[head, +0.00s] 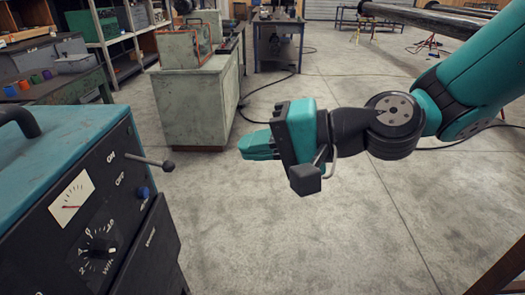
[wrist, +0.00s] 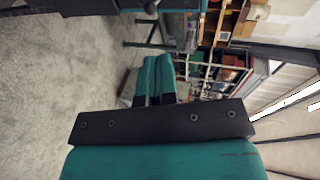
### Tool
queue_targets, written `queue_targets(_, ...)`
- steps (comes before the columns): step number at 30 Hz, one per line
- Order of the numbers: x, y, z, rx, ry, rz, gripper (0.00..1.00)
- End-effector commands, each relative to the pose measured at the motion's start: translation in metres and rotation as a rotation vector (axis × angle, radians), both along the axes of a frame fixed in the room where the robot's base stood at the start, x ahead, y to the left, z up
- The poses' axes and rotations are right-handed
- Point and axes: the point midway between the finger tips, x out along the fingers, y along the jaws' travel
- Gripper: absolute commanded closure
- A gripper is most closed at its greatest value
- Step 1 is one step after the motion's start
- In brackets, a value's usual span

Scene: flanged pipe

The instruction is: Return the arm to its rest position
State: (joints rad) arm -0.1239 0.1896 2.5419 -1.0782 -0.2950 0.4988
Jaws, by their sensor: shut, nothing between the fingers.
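My gripper (head: 258,145) is in the middle of the head view, at the end of my teal and black arm that comes in from the upper right. It points left and is held level above the concrete floor. Its two teal fingers lie together with nothing between them. In the wrist view the fingers (wrist: 155,82) also lie side by side, shut and empty. The gripper touches nothing in either view.
A welding machine (head: 95,205) with a lever (head: 150,161), dial and gauge stands at the left front. A grey-green cabinet (head: 198,100) stands behind the gripper. Pipes (head: 425,18) lie at the upper right. The concrete floor (head: 330,230) below the arm is clear.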

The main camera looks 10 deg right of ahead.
Motion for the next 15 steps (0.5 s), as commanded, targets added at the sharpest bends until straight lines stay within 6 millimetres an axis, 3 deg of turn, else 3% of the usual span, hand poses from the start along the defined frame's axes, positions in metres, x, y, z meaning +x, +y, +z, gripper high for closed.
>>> queue_targets(15,-0.0047,-0.0090,0.0032,-0.006,-0.002,0.004,1.00)
